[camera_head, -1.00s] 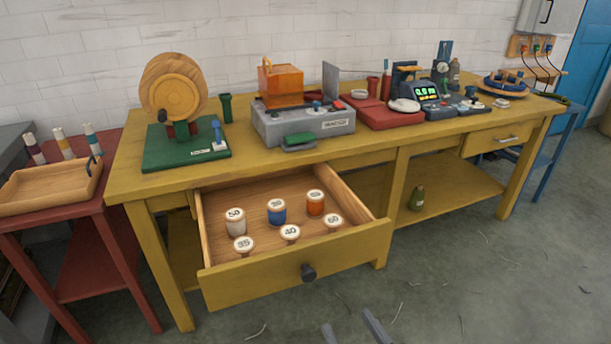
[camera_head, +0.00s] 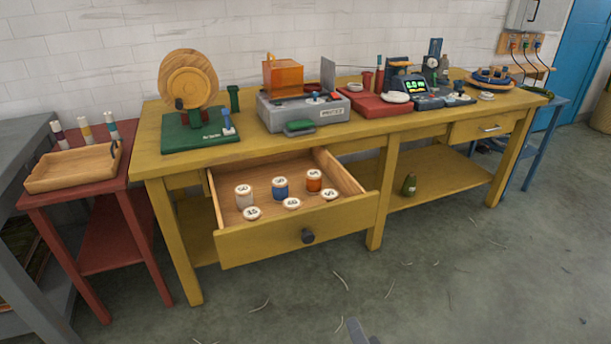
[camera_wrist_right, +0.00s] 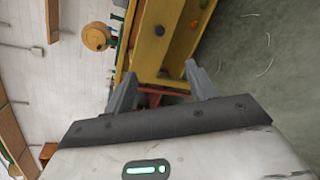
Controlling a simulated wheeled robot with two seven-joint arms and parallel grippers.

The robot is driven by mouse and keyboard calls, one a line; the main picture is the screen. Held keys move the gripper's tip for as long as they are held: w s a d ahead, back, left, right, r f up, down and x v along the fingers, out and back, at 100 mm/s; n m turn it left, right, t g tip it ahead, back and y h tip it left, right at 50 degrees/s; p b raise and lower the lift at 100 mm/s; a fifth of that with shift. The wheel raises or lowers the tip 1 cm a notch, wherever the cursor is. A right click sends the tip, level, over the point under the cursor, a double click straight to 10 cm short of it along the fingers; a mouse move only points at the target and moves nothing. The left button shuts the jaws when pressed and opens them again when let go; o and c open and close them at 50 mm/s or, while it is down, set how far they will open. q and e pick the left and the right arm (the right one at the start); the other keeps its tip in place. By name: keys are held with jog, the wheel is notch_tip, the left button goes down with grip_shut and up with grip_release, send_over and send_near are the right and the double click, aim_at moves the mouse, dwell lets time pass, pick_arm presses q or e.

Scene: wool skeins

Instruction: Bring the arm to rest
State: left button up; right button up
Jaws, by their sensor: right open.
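My right gripper shows at the bottom edge of the head view (camera_head: 358,330), where only a grey finger part is in the picture. In the right wrist view its two fingers (camera_wrist_right: 162,88) stand wide apart with nothing between them. It is in free air in front of the yellow workbench (camera_head: 290,243), clear of the open drawer. The bench shows sideways in the wrist view (camera_wrist_right: 150,45). My left gripper is in neither view.
The open drawer (camera_head: 235,250) juts out from the bench and holds several numbered spools. A red side table (camera_head: 95,240) with a wooden tray (camera_head: 70,185) stands at the left. A green-based wheel device (camera_head: 190,80) is on the bench.

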jog(key=s+d+m+g+p, duration=0.1)
jog(key=s+m+g, duration=0.1)
jog(key=m, duration=1)
jog(key=s+d+f+m+g+p, duration=0.1)
jog(key=s+m, duration=0.4)
jog(key=m, duration=0.8)
jog(key=shift+s+d+m+g+p, duration=0.3)
jog(key=shift+d+g+p, duration=0.3)
jog(key=shift+d+p, duration=0.15)
